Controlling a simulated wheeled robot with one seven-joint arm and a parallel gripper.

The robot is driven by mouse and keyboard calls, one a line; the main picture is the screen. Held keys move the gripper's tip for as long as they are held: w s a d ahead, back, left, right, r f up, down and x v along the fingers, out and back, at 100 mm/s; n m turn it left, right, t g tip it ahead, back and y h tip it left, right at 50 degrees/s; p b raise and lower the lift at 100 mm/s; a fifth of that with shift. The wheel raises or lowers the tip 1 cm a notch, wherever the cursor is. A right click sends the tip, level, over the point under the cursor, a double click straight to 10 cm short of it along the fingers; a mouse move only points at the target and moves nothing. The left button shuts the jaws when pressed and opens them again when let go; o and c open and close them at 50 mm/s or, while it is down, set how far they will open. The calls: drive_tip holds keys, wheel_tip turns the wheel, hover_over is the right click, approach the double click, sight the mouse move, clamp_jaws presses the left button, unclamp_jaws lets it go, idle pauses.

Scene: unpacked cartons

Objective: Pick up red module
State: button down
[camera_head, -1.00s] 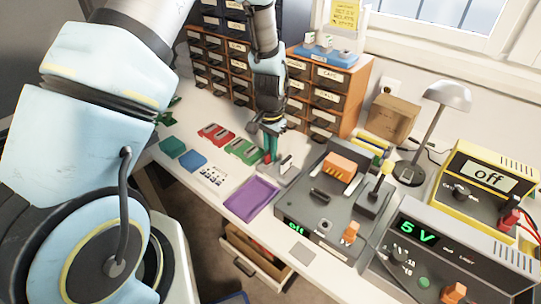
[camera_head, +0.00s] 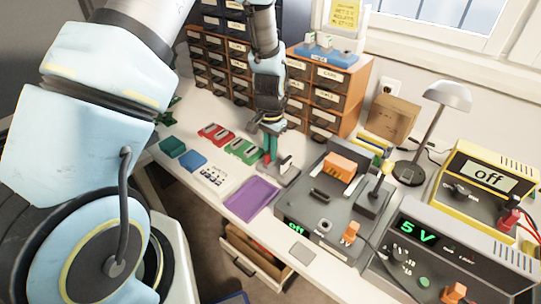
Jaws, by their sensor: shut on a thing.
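My gripper (camera_head: 269,147) points down over the workbench, just left of the grey test bench unit. It is shut on a small red piece (camera_head: 267,158), which seems to be the red module; only a sliver shows between and below the teal fingers. The fingers hide most of it. I cannot tell if it still touches the surface below. A small grey stand (camera_head: 283,172) is right beside the fingertips. A red tray (camera_head: 216,133) with grey-topped parts lies to the left, and a green tray (camera_head: 243,150) lies between it and my gripper.
A purple tray (camera_head: 250,199) lies in front of my gripper. The grey unit (camera_head: 322,205) with an orange block stands to the right, beside a 5 V supply (camera_head: 425,235) and a lamp (camera_head: 443,98). Drawer cabinets (camera_head: 325,95) stand close behind. Teal and blue boxes (camera_head: 192,160) lie left.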

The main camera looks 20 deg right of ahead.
idle(0.4)
wheel_tip(320, 180, up, 10)
drive_tip(key=b, duration=0.2)
drive_tip(key=shift+b, duration=0.3)
idle(0.3)
